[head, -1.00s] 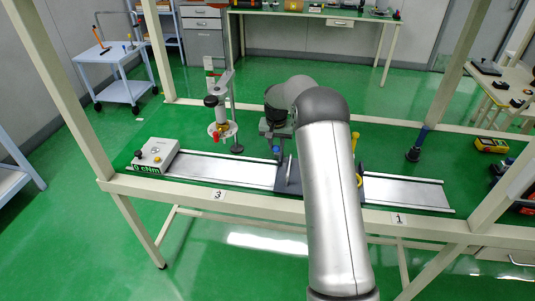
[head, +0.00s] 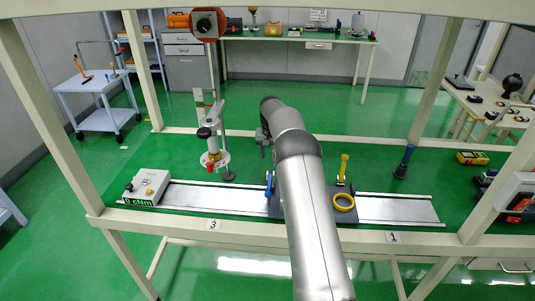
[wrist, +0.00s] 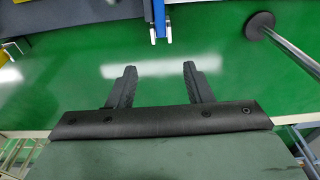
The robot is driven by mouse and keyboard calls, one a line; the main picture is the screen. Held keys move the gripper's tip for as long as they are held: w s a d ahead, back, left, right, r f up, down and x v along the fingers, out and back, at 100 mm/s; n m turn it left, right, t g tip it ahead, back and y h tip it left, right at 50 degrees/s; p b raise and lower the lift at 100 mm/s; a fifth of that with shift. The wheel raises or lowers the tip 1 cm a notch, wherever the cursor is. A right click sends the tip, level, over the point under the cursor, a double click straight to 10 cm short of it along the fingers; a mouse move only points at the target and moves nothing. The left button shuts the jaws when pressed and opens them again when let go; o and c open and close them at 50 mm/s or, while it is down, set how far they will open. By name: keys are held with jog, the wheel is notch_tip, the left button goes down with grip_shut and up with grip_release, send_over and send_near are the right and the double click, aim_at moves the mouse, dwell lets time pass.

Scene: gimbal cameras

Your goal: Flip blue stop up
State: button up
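The blue stop (head: 269,184) is on the dark carriage (head: 275,208) on the metal rail, at the carriage's left end. In the head view it looks upright, partly beside my arm. In the wrist view a blue part with a pale forked tip (wrist: 160,22) shows at the top middle, probably the same stop. My gripper (wrist: 157,72) is open, with nothing between its fingers, and is apart from that part. In the head view my gripper (head: 264,142) is above and behind the carriage, mostly hidden by my arm.
A yellow lever (head: 343,168) and yellow ring (head: 344,202) are at the carriage's right. A post with a red valve (head: 211,160) stands left of my gripper. A control box (head: 147,188) is at the rail's left end. A blue-handled post (head: 403,162) stands right.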

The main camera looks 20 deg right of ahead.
jog(key=shift+a+f, duration=0.1)
notch_tip(320, 180, up, 17)
jog(key=s+a+b, duration=0.1)
jog(key=shift+s, duration=0.4)
dwell(0.4)
